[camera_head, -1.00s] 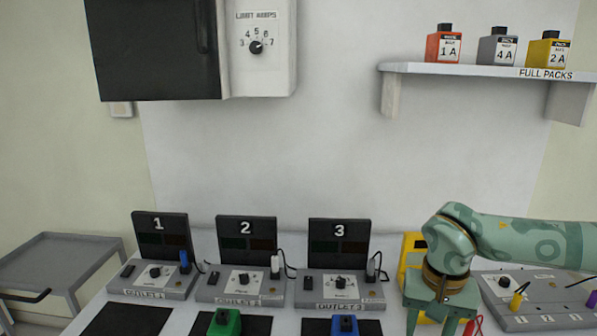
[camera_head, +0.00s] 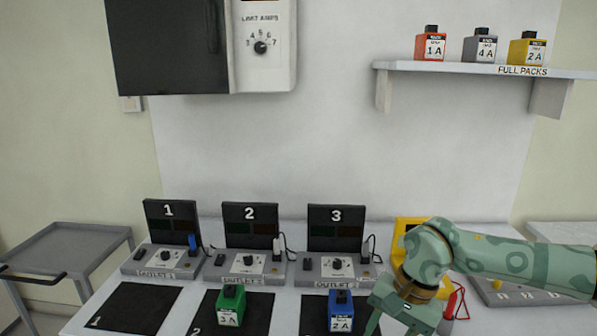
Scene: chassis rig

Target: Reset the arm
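My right arm (camera_head: 510,262) comes in from the right edge over the right side of the bench. Its gripper (camera_head: 385,330) points down near the bottom edge, to the right of the blue pack. The fingertips run to the bottom of the picture, so I cannot tell whether it is open or shut. My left gripper is not in view.
A green pack (camera_head: 230,305) and a blue pack (camera_head: 341,311) stand on black mats in front of outlet 2 (camera_head: 252,240) and outlet 3 (camera_head: 336,243). Outlet 1 (camera_head: 170,240) has an empty mat (camera_head: 127,308). A yellow device (camera_head: 408,232) is partly hidden behind my arm. A grey cart (camera_head: 65,248) stands left.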

